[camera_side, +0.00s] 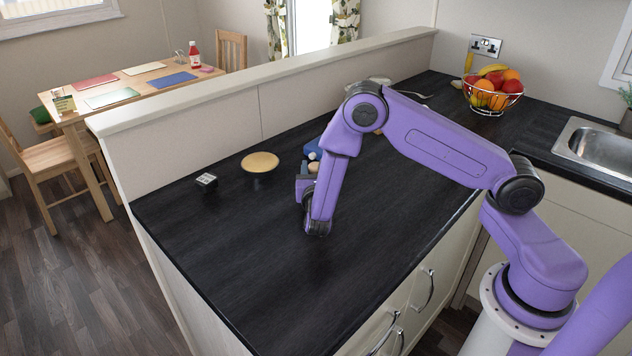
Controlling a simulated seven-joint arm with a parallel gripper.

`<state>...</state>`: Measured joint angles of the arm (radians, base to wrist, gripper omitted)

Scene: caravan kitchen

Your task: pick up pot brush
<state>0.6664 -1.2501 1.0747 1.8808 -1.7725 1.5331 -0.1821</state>
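I cannot make out a pot brush for certain. A small tan item (313,167) shows just behind my forearm, beside a blue item (312,148) with a white part; my arm hides some of both. My gripper (304,187) is mostly hidden by my own purple wrist, low over the dark worktop near these items. Its fingers cannot be made out, so I cannot tell whether it is open or holds anything.
The dark worktop (260,270) is clear in front. A wire fruit bowl (492,103) is at the back right, near the sink (598,145). A low partition (210,120) runs behind.

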